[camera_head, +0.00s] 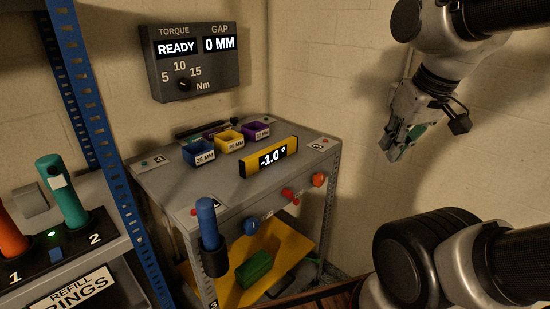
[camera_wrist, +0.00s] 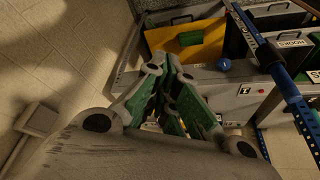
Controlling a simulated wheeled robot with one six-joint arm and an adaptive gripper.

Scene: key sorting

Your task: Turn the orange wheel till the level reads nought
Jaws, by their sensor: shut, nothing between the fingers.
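The orange wheel (camera_head: 318,180) is a small round knob on the front of the grey bench, near its right corner. The level (camera_head: 270,157) is a yellow bar on the bench top, and its display reads -1.0°. My gripper (camera_head: 394,152) is in the air to the right of the bench and above the wheel, apart from it. Its fingers with green pads (camera_wrist: 172,90) are shut and empty. I cannot make out the orange wheel in the wrist view; the fingers may hide it.
The bench front also has a red knob (camera_head: 290,194), a blue knob (camera_head: 251,225) and a blue-handled tool (camera_head: 208,222). Small labelled bins (camera_head: 229,142) stand behind the level. A blue post (camera_head: 105,150) rises at left. A wall panel (camera_head: 193,62) shows READY and 0 MM.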

